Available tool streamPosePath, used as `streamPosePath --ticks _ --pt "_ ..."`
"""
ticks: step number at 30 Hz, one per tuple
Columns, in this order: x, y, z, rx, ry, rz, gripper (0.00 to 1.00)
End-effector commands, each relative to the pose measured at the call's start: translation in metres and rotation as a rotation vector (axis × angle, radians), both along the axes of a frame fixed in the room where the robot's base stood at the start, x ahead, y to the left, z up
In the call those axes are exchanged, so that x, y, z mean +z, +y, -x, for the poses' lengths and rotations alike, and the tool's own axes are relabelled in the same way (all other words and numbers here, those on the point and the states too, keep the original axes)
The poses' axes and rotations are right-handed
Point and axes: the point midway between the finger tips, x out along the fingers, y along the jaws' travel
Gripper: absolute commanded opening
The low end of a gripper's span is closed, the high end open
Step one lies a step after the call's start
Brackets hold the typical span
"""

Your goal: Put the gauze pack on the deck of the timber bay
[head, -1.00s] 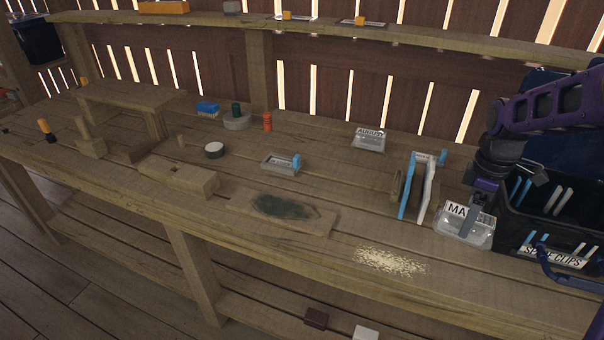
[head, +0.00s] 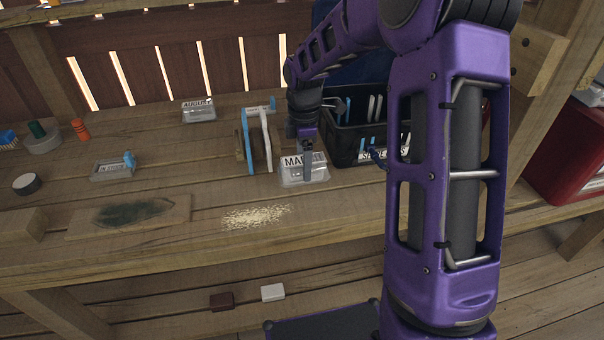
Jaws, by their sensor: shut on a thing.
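My gripper (head: 307,162) points down at a clear case (head: 292,176) on the bench, with its fingers over the case's front and label. It is shut on the clear case; the fingers hide part of the label, which starts with "MA". The case appears to rest on the planks. No item is plainly marked as a gauze pack; a small white block (head: 272,292) lies on the lower shelf, and I cannot tell what it is. I cannot tell which part is the timber bay.
A black bin (head: 345,150) labelled for clips stands right of the gripper. Blue and white upright clips (head: 266,140) stand close on its left. A second clear case (head: 198,112) sits further back. Pale crumbs (head: 256,217) lie in front. A red box (head: 565,160) is at far right.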

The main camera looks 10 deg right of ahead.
Motion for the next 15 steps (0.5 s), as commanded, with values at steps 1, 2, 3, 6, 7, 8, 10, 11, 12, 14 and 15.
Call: streamPosePath --ticks 1,2,3,6,7,8,10,11,12,14,15 --pt "-0.011 0.0 0.001 0.0 0.004 -0.001 0.16" --pt "-0.017 0.0 0.001 0.0 0.005 -0.001 0.16" --pt "-0.024 0.0 0.001 -0.001 0.004 -0.001 0.16" --pt "-0.037 0.0 0.001 -0.001 0.004 -0.001 0.16" --pt "-0.039 0.0 0.001 -0.001 0.003 -0.001 0.16" --pt "-0.039 0.0 0.001 -0.001 0.002 0.0 0.16" --pt "-0.039 0.0 0.0 -0.001 0.001 0.0 0.16" --pt "-0.039 0.0 0.0 -0.001 0.001 0.0 0.16" --pt "-0.038 0.0 0.0 -0.001 0.001 0.0 0.16" --pt "-0.039 0.0 0.0 -0.001 0.001 0.0 0.16" --pt "-0.039 0.0 0.0 -0.001 0.001 0.0 0.16"
